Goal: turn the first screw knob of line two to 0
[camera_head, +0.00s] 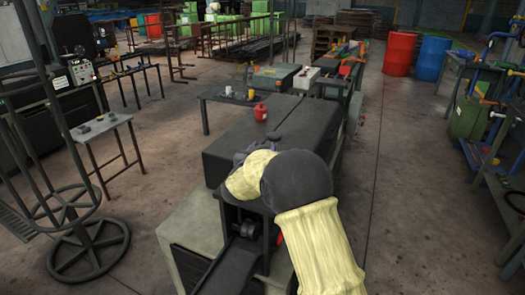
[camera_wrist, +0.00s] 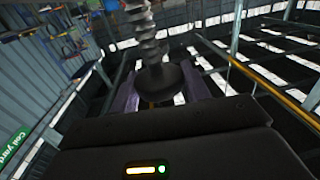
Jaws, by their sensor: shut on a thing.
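In the wrist view a grey threaded screw (camera_wrist: 150,35) runs down from the top edge to a dark round knob (camera_wrist: 165,82). My gripper (camera_wrist: 162,92) has its two purple-grey fingers on either side of this knob and is shut on it. Any scale or number on the knob is not readable. In the head view my gripper (camera_head: 242,155) is at the near end of the long black-topped machine (camera_head: 265,130), beside its front roller housing. My cream and black arm covers much of that end, and the knob itself is hidden there. Which line the knob belongs to cannot be told.
A red canister (camera_head: 260,112) stands on the machine's black cover. A dark side table (camera_head: 222,97) with small cups is behind it. Open floor lies on the right.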

